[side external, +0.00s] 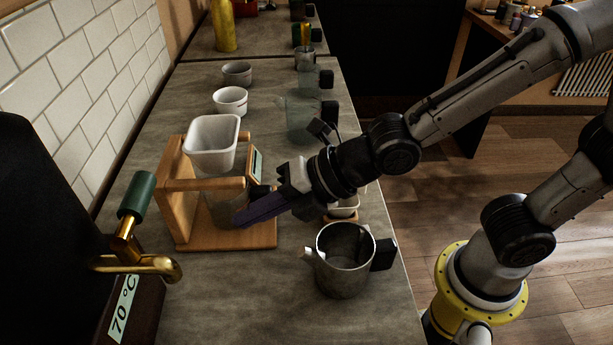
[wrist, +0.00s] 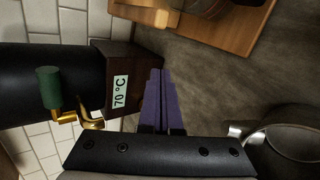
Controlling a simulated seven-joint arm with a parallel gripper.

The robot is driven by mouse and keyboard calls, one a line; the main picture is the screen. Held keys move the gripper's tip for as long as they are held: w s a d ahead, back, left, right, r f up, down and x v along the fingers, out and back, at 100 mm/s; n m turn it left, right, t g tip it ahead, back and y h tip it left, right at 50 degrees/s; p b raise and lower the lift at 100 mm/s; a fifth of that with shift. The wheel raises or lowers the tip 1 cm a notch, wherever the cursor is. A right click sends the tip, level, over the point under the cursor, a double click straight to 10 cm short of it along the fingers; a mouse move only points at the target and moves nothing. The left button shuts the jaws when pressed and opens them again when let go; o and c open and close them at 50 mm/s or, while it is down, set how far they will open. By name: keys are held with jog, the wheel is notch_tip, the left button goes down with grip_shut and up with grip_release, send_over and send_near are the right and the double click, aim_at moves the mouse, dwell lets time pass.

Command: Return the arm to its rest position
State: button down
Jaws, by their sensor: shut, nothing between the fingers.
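My gripper (side external: 240,219) hangs over the counter, in front of the wooden stand in the side external view. Its purple fingers (wrist: 158,100) are together with nothing between them in the wrist view. My arm reaches in from the right of the side external view. The wooden stand (side external: 178,213) holds a white tapered container (side external: 211,145) on top, with a glass vessel (side external: 222,205) below it, partly hidden. A metal pitcher (side external: 342,265) stands on the counter to the right of my gripper; its rim also shows in the wrist view (wrist: 240,130).
A dark dispenser with a brass tap (side external: 150,265) and a 70 °C label stands at the left. White bowls (side external: 230,100), a glass jug (side external: 302,118) and a gold bottle (side external: 222,28) stand farther back. A white dish beneath my wrist is partly hidden. Bare counter (side external: 245,290) lies left of the pitcher.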

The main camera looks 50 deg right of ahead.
jog(key=s+d+r+m+g+h, duration=0.1)
jog(key=s+d+r+m+h, duration=0.2)
jog(key=d+m, duration=0.75)
jog(key=s+d+r+m+h, duration=0.1)
jog(key=s+d+m+h, duration=0.25)
jog(key=d+m, duration=0.65)
jog(key=s+d+m+g, duration=0.1)
jog(key=s+d+m, duration=0.4)
jog(key=s+m, duration=0.2)
jog(key=shift+s+d+m+g, duration=0.3)
jog(key=shift+s+d+m, duration=0.05)
jog(key=shift+s, duration=0.35)
jog(key=shift+h, duration=0.25)
dwell(3.0)
